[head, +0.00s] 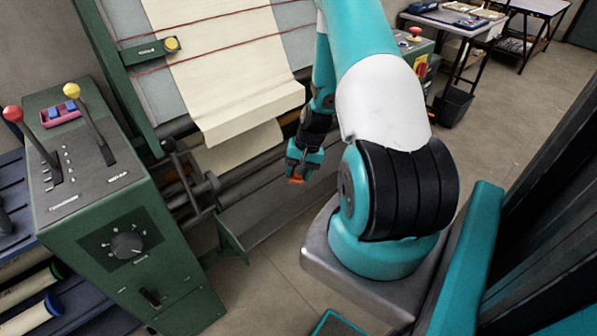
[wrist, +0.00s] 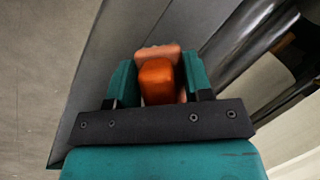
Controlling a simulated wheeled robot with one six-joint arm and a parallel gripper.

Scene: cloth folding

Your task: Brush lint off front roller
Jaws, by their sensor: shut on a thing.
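My gripper (head: 300,167) is low in front of the machine in the head view, below the hanging cream cloth (head: 236,85). In the wrist view my gripper (wrist: 157,85) is shut on an orange-handled brush (wrist: 157,82). A pale reddish part shows beyond the orange handle, and its bristles cannot be made out. In the head view only a small orange bit of the brush (head: 296,180) shows. A dark roller (head: 240,176) runs along the machine's front, beside my gripper. In the wrist view a shiny dark roller (wrist: 236,50) lies to the right of the brush, apart from it. No lint can be made out.
A green control cabinet (head: 125,225) with red and yellow knobbed levers stands at the left. A long grey trough or board (head: 275,200) lies below the roller. A table (head: 455,20) and a black bin (head: 453,106) stand at the back right. The floor between is clear.

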